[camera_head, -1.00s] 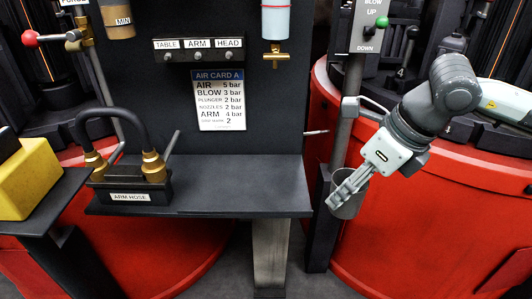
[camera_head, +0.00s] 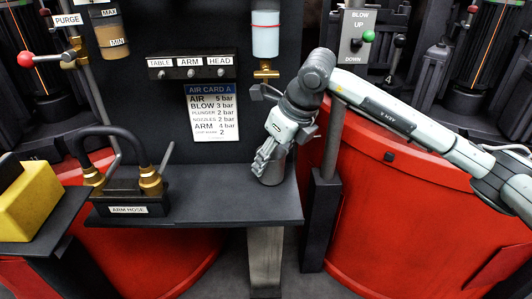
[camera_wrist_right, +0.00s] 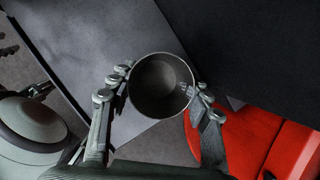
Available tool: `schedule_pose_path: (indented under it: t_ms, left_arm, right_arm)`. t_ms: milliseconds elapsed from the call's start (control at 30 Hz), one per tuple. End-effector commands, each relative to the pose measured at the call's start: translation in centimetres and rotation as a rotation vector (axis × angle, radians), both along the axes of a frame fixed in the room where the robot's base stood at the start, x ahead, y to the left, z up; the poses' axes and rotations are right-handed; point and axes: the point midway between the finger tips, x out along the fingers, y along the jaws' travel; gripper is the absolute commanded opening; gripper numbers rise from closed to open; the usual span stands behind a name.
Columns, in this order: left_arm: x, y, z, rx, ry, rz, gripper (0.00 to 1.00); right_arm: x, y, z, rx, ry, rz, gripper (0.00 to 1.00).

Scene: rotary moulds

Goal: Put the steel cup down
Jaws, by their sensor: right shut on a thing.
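The steel cup (camera_head: 271,172) is a grey, open-topped cylinder at the right end of the dark shelf (camera_head: 220,200) in the head view. My right gripper (camera_head: 266,160) is around it, with the fingers on its sides. In the right wrist view the cup (camera_wrist_right: 160,86) is upright, seen from above, empty, between the fingertips of my right gripper (camera_wrist_right: 158,92). The cup is over the shelf; I cannot tell whether its base touches the surface. My left gripper is not in view.
The arm hose block (camera_head: 127,201) with its black looped hose stands at the shelf's left. A drain valve (camera_head: 265,70) under a clear bowl hangs above the cup. A grey post (camera_head: 333,140) and red round housing (camera_head: 390,220) lie right. The shelf's middle is clear.

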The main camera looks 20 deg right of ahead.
Motion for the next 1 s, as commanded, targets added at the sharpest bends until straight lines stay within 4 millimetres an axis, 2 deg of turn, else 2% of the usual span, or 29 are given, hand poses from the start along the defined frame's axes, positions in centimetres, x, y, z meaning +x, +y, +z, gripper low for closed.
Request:
schedule_pose_path:
  t_ms: [100, 267, 667, 700, 733, 1000]
  left_arm:
    - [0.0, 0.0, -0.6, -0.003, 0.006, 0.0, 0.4]
    - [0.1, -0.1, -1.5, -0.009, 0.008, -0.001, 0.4]
    - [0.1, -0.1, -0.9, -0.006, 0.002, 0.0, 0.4]
    - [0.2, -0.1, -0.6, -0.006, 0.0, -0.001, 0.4]
    - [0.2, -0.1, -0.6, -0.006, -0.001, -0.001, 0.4]
    - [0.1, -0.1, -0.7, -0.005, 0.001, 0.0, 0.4]
  right_arm:
    - [1.6, 0.9, 0.2, 0.001, -0.001, -0.001, 0.18]
    - [1.4, 0.7, -0.1, 0.0, -0.001, 0.0, 0.18]
    - [1.4, 0.7, -0.5, 0.0, -0.002, 0.0, 0.18]
    - [1.3, 0.7, -0.4, 0.0, -0.001, 0.0, 0.53]
    - [1.3, 0.7, -0.4, 0.0, -0.001, 0.0, 0.57]
    - [1.3, 0.7, -0.4, 0.0, -0.001, 0.0, 0.57]
